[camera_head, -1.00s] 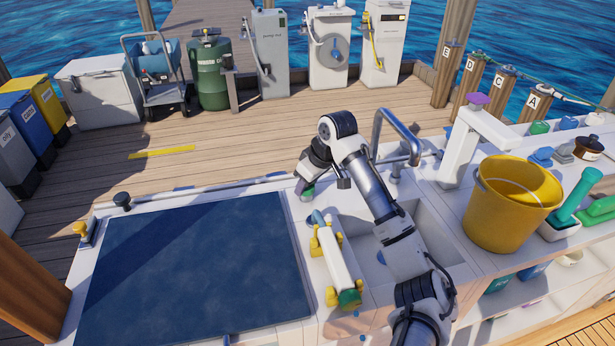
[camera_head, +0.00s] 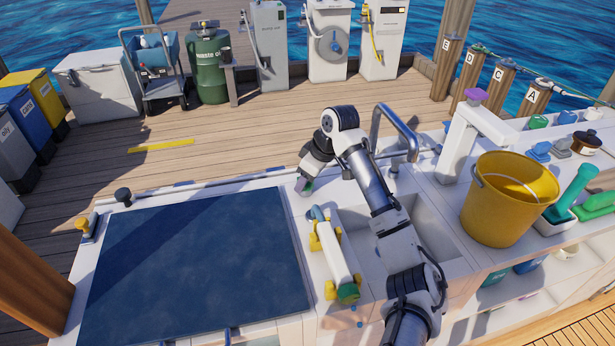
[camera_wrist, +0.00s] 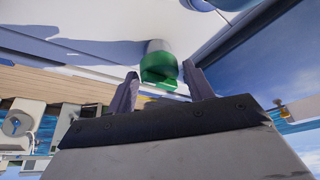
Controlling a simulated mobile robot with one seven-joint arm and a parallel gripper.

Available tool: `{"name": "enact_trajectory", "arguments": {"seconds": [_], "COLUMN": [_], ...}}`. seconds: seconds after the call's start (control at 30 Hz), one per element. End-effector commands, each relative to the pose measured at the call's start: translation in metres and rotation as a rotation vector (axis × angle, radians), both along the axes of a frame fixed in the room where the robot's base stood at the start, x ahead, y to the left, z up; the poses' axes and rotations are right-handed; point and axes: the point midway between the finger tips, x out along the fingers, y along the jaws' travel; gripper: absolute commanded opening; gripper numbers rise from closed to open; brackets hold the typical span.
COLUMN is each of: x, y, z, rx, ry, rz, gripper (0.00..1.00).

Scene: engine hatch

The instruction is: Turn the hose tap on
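A green knob-like piece on a pale round stem (camera_wrist: 160,66) shows in the wrist view, just beyond my fingertips and roughly between them. It may be the hose tap's handle, but I cannot tell for sure. My gripper (camera_wrist: 160,80) is open, with its two dark fingers apart and nothing between them. In the head view my gripper (camera_head: 306,184) points down at the counter's back edge, behind the white bar with yellow feet and a green end (camera_head: 335,258). The green piece is mostly hidden there, and whether a finger touches it is unclear.
A dark blue hatch panel (camera_head: 200,265) fills the counter on the left. A curved metal faucet (camera_head: 398,128) and sink (camera_head: 425,235) lie right of the gripper. A white post with a purple top (camera_head: 474,95) and a yellow bucket (camera_head: 510,205) stand farther right.

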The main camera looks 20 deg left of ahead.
Motion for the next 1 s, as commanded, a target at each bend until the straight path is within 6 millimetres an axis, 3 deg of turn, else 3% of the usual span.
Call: {"name": "enact_trajectory", "arguments": {"seconds": [0.1, 0.47, 1.0], "x": [0.0, 0.0, -0.007], "y": [0.0, -0.002, -0.044], "z": [0.0, 0.007, 0.108], "rx": [0.0, 0.002, 0.001], "ry": [0.0, -0.002, -0.003], "rz": [-0.001, -0.002, -0.001], "gripper": [0.64, 0.64, 0.64]}}
